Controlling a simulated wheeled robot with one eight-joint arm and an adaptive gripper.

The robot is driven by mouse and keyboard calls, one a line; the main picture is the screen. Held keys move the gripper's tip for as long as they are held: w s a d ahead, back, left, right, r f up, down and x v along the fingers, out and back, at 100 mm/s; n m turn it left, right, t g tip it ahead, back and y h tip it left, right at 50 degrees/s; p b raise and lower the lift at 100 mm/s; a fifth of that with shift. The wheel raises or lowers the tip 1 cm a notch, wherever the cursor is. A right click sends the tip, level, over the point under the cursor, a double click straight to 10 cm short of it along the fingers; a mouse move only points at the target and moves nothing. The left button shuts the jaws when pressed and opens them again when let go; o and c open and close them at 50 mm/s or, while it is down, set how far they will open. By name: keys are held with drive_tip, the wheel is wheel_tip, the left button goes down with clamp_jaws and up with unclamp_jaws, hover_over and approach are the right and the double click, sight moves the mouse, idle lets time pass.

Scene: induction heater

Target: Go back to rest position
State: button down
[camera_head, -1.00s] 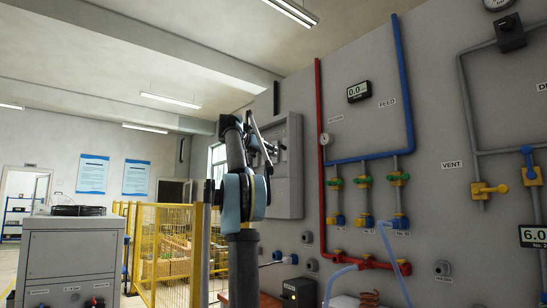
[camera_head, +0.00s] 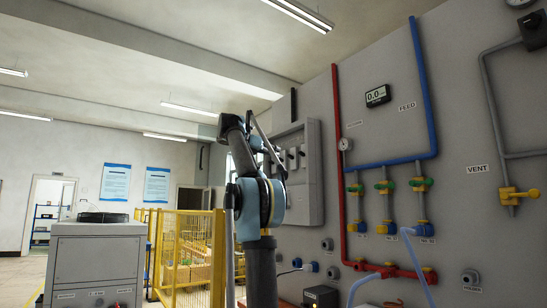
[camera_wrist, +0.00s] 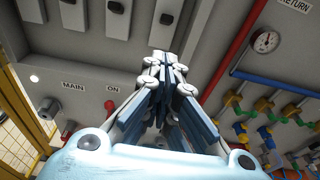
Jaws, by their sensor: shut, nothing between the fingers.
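My gripper (camera_wrist: 165,62) is in the middle of the wrist view, its fingers drawn together and nothing held between them. It points toward the grey wall panel (camera_wrist: 200,20) and appears apart from it. In the head view my arm stands upright in front of the panel (camera_head: 460,120), folded at its upper joint. The gripper itself is hard to make out there, partly hidden by my own arm links near the grey switch box (camera_head: 309,205).
Red pipes (camera_head: 340,200) and blue pipes (camera_head: 424,90) with green and yellow valves run right of my arm. A yellow fence (camera_head: 185,250) and a grey cabinet (camera_head: 95,265) stand to the left. Clear floor shows at far left.

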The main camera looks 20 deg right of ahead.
drive_tip(key=s+a+f+m+y, duration=0.5)
drive_tip(key=s+f, duration=0.9)
drive_tip(key=f, duration=1.2)
drive_tip(key=s+a+f+m+g+y, duration=0.1)
drive_tip(key=s+a+f+m+y, duration=0.4)
drive_tip(key=f, duration=2.1)
drive_tip(key=s+a+f+m+g+y, duration=0.1)
drive_tip(key=s+a+f+m+y, duration=0.4)
drive_tip(key=s+f, duration=1.7)
drive_tip(key=a+f+m, duration=0.5)
drive_tip(key=a, duration=0.1)
drive_tip(key=shift+s+m+y, duration=0.3)
drive_tip(key=shift+s+m, duration=0.05)
drive_tip(key=shift+m, duration=0.05)
drive_tip(key=shift+w+f, duration=0.1)
drive_tip(key=shift+f, duration=0.05)
drive_tip(key=shift+w+f, duration=0.15)
drive_tip(key=shift+w, duration=0.2)
